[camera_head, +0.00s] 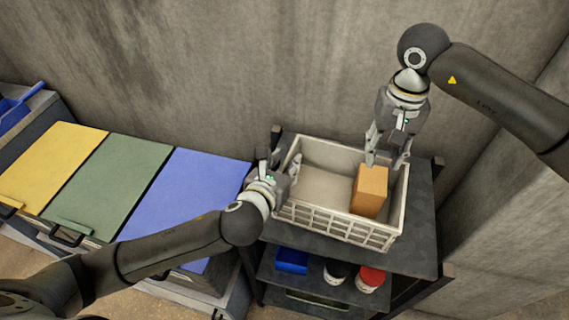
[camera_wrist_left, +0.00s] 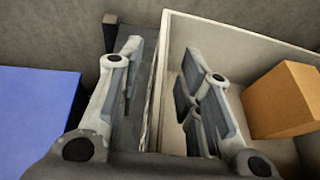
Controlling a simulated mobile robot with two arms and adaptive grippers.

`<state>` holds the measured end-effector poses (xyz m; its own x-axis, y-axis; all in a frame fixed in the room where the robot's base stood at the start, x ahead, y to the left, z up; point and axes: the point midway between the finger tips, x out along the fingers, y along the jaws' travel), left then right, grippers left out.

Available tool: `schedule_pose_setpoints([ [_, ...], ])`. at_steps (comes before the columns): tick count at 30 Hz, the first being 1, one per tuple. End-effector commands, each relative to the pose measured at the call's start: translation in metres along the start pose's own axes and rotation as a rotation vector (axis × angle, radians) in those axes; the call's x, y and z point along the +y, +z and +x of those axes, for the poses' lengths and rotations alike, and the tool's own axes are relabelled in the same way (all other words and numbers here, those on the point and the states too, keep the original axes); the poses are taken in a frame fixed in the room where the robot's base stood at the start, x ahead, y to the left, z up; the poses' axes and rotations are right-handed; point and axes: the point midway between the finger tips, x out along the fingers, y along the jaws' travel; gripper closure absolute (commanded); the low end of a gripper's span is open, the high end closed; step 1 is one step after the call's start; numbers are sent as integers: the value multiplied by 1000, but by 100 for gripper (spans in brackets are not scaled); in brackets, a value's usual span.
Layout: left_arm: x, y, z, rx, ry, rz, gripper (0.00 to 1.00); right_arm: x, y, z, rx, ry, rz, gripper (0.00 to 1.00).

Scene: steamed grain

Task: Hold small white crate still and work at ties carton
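The small white crate (camera_head: 340,226) stands on the dark top of a shelf rack; its left wall also shows in the left wrist view (camera_wrist_left: 163,75). The ties carton, a plain orange-brown box (camera_head: 369,188), stands inside at the crate's right; it shows at the right of the left wrist view (camera_wrist_left: 285,100). My left gripper (camera_head: 281,163) is open astride the crate's left wall, one finger outside and one inside, with gaps beside the wall. My right gripper (camera_head: 386,160) points down, fingers apart, over the crate's back right, just behind and above the carton. Contact there cannot be told.
Yellow (camera_head: 55,165), green (camera_head: 112,185) and blue (camera_head: 185,205) lids cover bins at the left. A concrete wall stands close behind.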

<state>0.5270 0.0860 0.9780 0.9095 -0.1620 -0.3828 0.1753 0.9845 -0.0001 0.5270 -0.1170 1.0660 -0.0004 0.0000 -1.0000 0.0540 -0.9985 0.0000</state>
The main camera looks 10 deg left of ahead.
Motion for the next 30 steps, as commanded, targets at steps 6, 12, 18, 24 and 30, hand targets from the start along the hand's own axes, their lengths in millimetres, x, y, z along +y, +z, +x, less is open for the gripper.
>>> schedule_pose_setpoints([
  [6, 0, 0, 0, 0, 0, 0, 72, 0, 0, 0, 0, 0, 0, 64],
  [12, 0, 0, 0, 0, 0, 0, 98, 0, 0, 0, 0, 0, 0, 64],
  [18, 0, 0, 0, 0, 0, 0, 100, 0, 0, 0, 0, 0, 0, 64],
  [24, 0, 0, 0, 1, 0, 0, 100, 0, 0, 0, 0, 0, 0, 64],
  [30, 0, 0, 0, 1, 0, 0, 100, 0, 0, 0, 0, 0, 0, 64],
])
